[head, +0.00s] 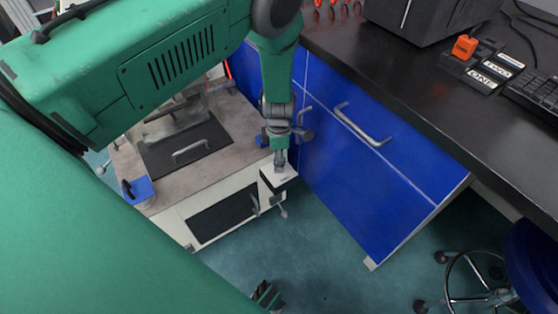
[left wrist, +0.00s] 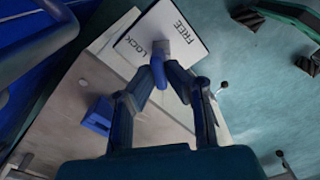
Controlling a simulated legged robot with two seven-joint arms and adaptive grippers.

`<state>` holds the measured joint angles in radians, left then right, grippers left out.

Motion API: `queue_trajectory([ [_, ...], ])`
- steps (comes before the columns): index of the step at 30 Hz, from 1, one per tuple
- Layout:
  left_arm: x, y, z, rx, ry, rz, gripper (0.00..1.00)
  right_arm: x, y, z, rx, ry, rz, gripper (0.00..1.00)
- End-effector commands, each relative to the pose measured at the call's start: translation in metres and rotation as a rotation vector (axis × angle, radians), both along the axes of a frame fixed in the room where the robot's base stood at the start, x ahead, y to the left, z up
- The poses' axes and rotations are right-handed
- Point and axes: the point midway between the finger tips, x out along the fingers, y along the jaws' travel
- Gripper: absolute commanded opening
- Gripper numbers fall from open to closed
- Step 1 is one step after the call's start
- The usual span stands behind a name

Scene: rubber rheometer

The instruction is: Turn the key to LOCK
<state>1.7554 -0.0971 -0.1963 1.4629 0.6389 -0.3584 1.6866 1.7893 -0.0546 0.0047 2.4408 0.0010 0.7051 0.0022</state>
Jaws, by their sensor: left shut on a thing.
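A white panel (left wrist: 150,22) with the black words FREE and LOCK is at the top of the left wrist view. In the head view the same panel (head: 287,174) sits on the right corner of a pale machine. In the head view my left gripper (head: 280,158) reaches straight down onto the panel. The fingers partly hide the key, and I cannot tell which word it points to.
Blue cabinets (head: 350,150) with a black worktop (head: 430,105) stand close to the right of the machine (head: 215,165). A blue block (head: 139,192) sits at the machine's left edge. The teal floor (head: 330,270) in front is mostly clear. A wheeled chair (head: 490,280) is at lower right.

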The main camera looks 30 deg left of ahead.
Motion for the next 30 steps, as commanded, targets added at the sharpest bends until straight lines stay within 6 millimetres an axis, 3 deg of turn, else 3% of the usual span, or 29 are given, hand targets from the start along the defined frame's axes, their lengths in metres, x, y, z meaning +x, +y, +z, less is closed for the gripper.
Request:
queue_trajectory([
  [7, -0.0001, 0.0024, 0.0002, 0.005, -0.001, 0.295, 0.0, 0.0, 0.0, -0.0009, 0.0, 0.0, 0.0, 0.0],
  [17, -0.0003, 0.002, 0.0003, 0.002, -0.001, 0.352, 0.0, -0.0001, 0.0, -0.001, 0.0, 0.0, 0.0, 0.0],
  [23, -0.0011, 0.0019, -0.0002, 0.004, -0.001, 0.587, 0.0, 0.0, 0.0, -0.0026, 0.0, 0.0, 0.0, 0.0],
  [24, -0.0011, 0.0022, 0.0001, 0.002, -0.001, 0.591, 0.21, 0.0, 0.0, -0.0023, 0.0, 0.0, 0.0, 0.0],
  [26, -0.0011, 0.0018, 0.0002, 0.002, 0.0, 0.587, 0.42, 0.0, 0.0, -0.0022, 0.0, 0.0, 0.0, 0.0],
  [27, -0.0011, 0.0018, 0.0002, 0.002, 0.0, 0.587, 0.48, 0.0, 0.0, -0.0022, 0.0, 0.0, 0.0, 0.0],
  [30, -0.0011, 0.0016, 0.0001, 0.002, 0.0, 0.585, 0.48, 0.0, 0.0, -0.0021, 0.0, 0.0, 0.0, 0.0],
])
